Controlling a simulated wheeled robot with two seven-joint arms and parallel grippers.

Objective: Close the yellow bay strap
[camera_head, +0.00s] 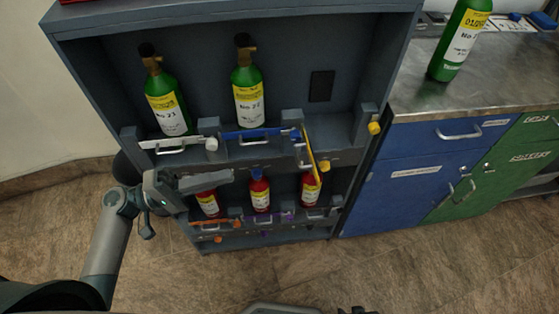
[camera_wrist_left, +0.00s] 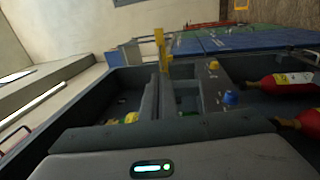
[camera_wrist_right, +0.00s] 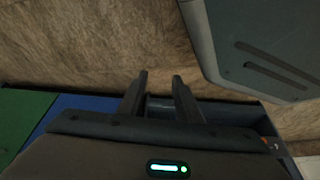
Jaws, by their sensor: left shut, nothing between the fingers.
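The yellow strap (camera_head: 311,152) stands open on the rack. It swings outward from the post between the blue strap's bay and the empty right upper bay, and does not cross that bay. It also shows upright in the left wrist view (camera_wrist_left: 161,48). The yellow knob (camera_head: 375,127) is on the post at the bay's right side. My left gripper (camera_head: 230,175) is shut and empty, in front of the rack below the white strap, left of the yellow strap and apart from it. My right gripper (camera_wrist_right: 160,76) is open and empty over the floor.
Green cylinders stand behind the closed white strap (camera_head: 170,144) and blue strap (camera_head: 255,134). Red cylinders (camera_head: 260,190) stand on the lower shelf. A counter (camera_head: 405,95) with a green cylinder (camera_head: 460,42) is at the right. The floor in front is clear.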

